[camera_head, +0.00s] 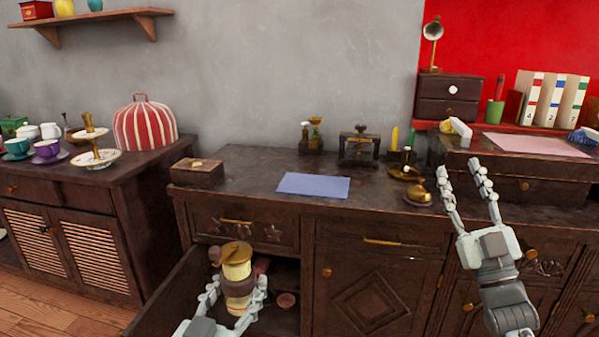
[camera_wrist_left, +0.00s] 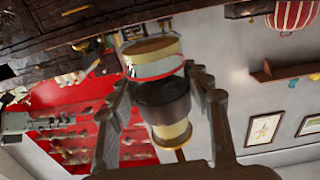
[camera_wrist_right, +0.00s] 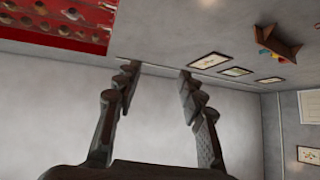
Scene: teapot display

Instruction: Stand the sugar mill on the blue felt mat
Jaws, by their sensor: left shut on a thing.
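The sugar mill (camera_head: 237,271), a cream and dark brown cylinder with a brass top, is held roughly upright between the fingers of my left gripper (camera_head: 238,287). It is in front of the open cupboard, below the counter top. In the left wrist view the mill (camera_wrist_left: 163,97) sits between both fingers (camera_wrist_left: 163,85). The blue felt mat (camera_head: 313,186) lies flat and bare on the counter, above and to the right of the mill in the head view. My right gripper (camera_head: 460,166) is open and empty in front of the counter's right part; its spread fingers (camera_wrist_right: 158,77) show in the right wrist view.
The open cupboard door (camera_head: 172,297) stands left of my left gripper. A wooden box (camera_head: 197,172) is left of the mat. A brass bell (camera_head: 418,195) and a dark caddy-like object (camera_head: 359,147) stand right of and behind it. The counter around the mat is clear.

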